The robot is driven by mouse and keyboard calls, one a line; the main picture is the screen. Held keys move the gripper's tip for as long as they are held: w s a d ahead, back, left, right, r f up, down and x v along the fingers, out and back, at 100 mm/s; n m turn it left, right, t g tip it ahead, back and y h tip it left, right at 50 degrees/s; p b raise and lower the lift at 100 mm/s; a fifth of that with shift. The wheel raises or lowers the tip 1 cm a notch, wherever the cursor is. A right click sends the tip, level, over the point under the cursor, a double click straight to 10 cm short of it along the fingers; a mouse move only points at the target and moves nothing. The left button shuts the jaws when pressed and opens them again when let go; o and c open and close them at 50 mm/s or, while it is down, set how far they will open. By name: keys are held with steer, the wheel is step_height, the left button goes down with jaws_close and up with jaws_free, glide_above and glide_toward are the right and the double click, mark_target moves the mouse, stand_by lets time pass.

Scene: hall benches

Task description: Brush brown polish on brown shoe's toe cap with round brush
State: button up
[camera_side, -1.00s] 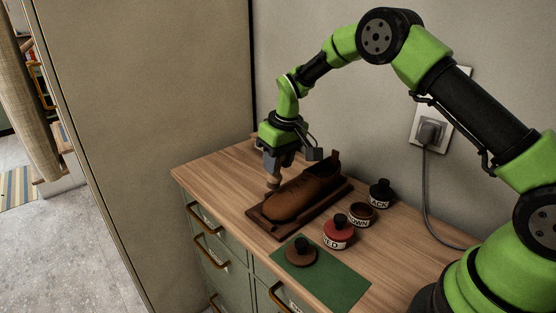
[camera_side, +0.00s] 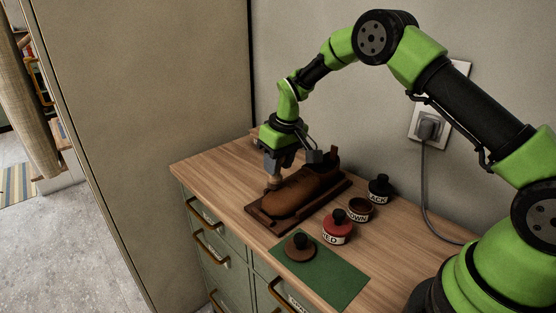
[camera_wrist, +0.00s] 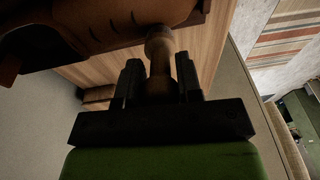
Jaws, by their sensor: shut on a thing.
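The brown shoe (camera_side: 300,190) lies on a dark wooden board (camera_side: 262,222), its toe toward the front left. Its brown leather also shows at the top of the wrist view (camera_wrist: 110,18). My gripper (camera_side: 274,173) is shut on the wooden handle of the round brush (camera_wrist: 160,65), above the shoe's far side near the toe. The brush points down to the shoe. Its tip meets the shoe's edge in the pictures, but I cannot tell whether it touches. The brown polish jar (camera_side: 359,209) stands open right of the shoe, its label partly readable.
A red jar (camera_side: 338,229) and a black jar (camera_side: 380,189), both with black knobs, stand near the brown one. A brown lid with a black knob (camera_side: 299,248) lies on a green mat (camera_side: 335,279). The wall with a socket (camera_side: 429,128) is behind.

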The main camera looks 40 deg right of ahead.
steer(key=s, duration=0.6)
steer(key=shift+s, duration=0.15)
steer(key=shift+w+f, duration=0.1)
steer(key=shift+w, duration=1.9)
jaws_close()
steer(key=shift+w, duration=1.15)
steer(key=shift+r, duration=0.2)
steer(key=shift+s, duration=3.15)
steer(key=shift+w+f, duration=0.15)
steer(key=shift+w, duration=0.9)
steer(key=shift+w+f, duration=0.1)
steer(key=shift+w, duration=0.9)
steer(key=shift+w+r, duration=0.1)
steer(key=shift+w, duration=1)
